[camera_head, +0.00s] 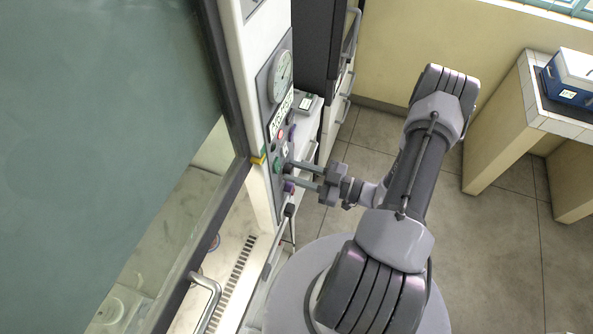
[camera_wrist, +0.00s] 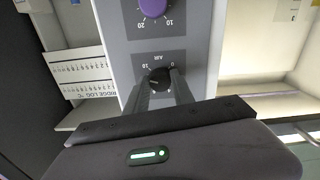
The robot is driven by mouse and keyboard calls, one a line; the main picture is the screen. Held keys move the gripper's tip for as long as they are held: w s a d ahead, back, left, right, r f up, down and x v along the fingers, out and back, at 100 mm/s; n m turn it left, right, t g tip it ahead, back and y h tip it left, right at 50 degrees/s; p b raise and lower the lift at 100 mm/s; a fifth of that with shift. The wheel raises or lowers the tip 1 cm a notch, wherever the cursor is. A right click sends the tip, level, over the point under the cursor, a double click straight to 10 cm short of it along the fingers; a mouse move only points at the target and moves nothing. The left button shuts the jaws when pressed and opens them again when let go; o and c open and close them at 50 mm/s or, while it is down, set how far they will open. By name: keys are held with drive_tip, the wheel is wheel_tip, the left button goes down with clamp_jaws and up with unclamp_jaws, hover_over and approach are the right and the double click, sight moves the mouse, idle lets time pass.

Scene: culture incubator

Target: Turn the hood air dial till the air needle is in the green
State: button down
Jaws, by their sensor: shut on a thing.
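The black air dial (camera_wrist: 159,77), with "AIR" and a number scale by it, sits on the hood's grey panel in the wrist view. My gripper (camera_wrist: 161,88) is shut on this dial, one finger on each side. In the head view my gripper (camera_head: 289,174) reaches left to the panel and its fingers hide most of the dial. A round white gauge (camera_head: 281,77) is higher on the same panel. Its needle and any green band are too small to read.
A purple dial (camera_wrist: 153,6) is close to the air dial. Red (camera_head: 281,134) and green (camera_head: 277,166) buttons are on the panel. The hood's glass sash (camera_head: 90,80) is at the left. Open floor (camera_head: 500,230) lies to the right, with a blue-and-white box (camera_head: 572,78) on a bench.

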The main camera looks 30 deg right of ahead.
drive_tip(key=n+b, duration=0.4)
drive_tip(key=n, duration=1)
drive_tip(key=shift+b, duration=0.35)
drive_tip(key=shift+r+n+b, duration=0.1)
drive_tip(key=shift+n+b, duration=0.6)
drive_tip(key=shift+n, duration=1.3)
drive_tip(key=c, duration=1.1)
unclamp_jaws()
